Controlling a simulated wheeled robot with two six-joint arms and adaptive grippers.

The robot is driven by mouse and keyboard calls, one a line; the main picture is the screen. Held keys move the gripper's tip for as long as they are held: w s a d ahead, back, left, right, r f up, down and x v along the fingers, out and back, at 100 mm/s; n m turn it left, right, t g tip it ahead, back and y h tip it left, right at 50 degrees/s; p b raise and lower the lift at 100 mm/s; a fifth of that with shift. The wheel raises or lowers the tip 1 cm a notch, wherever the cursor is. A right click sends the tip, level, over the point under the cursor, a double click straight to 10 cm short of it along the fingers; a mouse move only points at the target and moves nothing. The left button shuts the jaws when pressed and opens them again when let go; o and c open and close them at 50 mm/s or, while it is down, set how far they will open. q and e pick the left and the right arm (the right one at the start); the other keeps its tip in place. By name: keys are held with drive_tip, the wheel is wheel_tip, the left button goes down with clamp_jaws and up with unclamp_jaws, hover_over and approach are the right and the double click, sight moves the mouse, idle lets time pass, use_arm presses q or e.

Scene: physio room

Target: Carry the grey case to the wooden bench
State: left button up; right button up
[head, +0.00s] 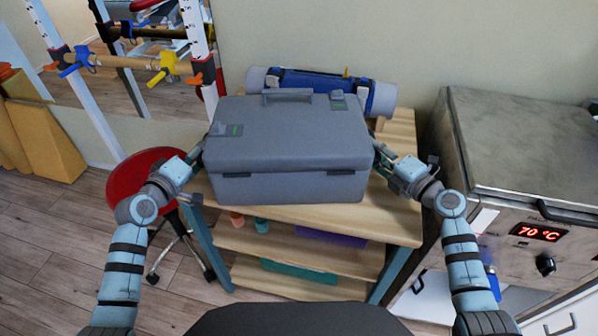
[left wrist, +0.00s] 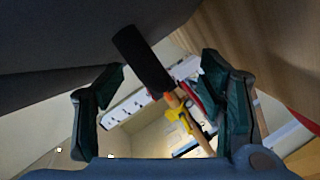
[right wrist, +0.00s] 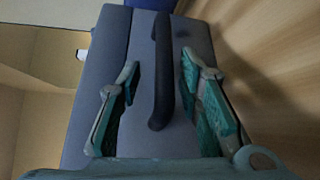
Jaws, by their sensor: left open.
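The grey case (head: 285,150) is shut and sits upright on the wooden top of a shelf unit (head: 385,215), with a handle on its lid. My left gripper (head: 197,154) is at the case's left end. In the left wrist view its open fingers stand on both sides of a dark side handle (left wrist: 143,58), without gripping it. My right gripper (head: 382,156) is at the right end. In the right wrist view its fingers are open around another dark side handle (right wrist: 162,75), with gaps on both sides. I cannot tell whether a separate wooden bench is in view.
A blue and grey roll (head: 325,88) lies behind the case. A metal heater cabinet (head: 520,150) reading 70 °C stands close on the right. A red stool (head: 140,175) is at the left, before a mirror. Lower shelves hold cups and a teal item (head: 298,271).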

drive_tip(key=o, duration=0.8)
use_arm(q)
drive_tip(key=v, duration=1.2)
use_arm(e)
wheel_tip(320, 180, up, 10)
drive_tip(key=shift+r, duration=0.1)
